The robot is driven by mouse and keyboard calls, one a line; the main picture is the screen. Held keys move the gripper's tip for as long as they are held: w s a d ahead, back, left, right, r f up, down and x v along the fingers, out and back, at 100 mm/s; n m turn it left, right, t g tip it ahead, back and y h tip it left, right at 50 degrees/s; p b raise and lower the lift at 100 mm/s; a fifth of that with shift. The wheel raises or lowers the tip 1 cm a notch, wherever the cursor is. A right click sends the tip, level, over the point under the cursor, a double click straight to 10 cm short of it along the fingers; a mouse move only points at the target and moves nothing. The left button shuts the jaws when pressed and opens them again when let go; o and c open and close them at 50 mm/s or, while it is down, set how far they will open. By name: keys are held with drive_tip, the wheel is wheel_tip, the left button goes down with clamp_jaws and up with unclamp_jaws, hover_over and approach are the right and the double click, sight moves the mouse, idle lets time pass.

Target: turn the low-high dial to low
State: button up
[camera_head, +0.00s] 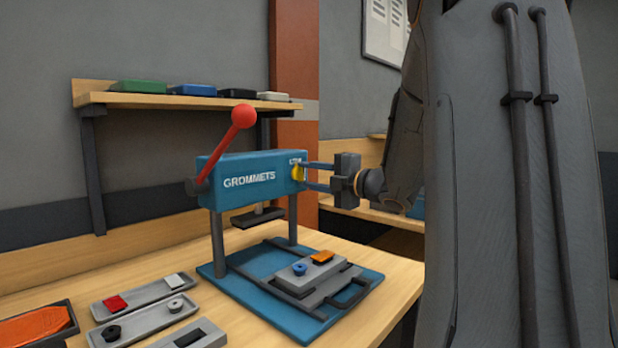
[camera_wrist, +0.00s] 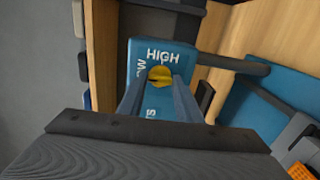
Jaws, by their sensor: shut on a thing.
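The low-high dial is a small yellow knob (camera_head: 298,172) on the end face of the blue grommet press (camera_head: 235,188). In the wrist view the yellow knob (camera_wrist: 160,75) sits just below the word HIGH, with LOW, partly hidden, to its left. My gripper (camera_head: 306,175) reaches in from the right in the head view. Its two fingers are shut on the knob, one on each side; in the wrist view the fingertips (camera_wrist: 159,84) cover its edges. I cannot tell which label the knob points at.
A red-balled lever (camera_head: 242,116) rises from the press. The press base plate (camera_head: 235,268) carries a grey fixture with a blue and an orange piece. Trays (camera_head: 140,300) with small parts lie at the front left. A wall shelf (camera_head: 190,101) holds several coloured boxes.

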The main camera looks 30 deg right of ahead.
drive_tip(key=o, duration=1)
drive_tip(key=shift+o, duration=0.2)
drive_tip(key=v, duration=0.8)
drive_tip(key=shift+b, duration=0.35)
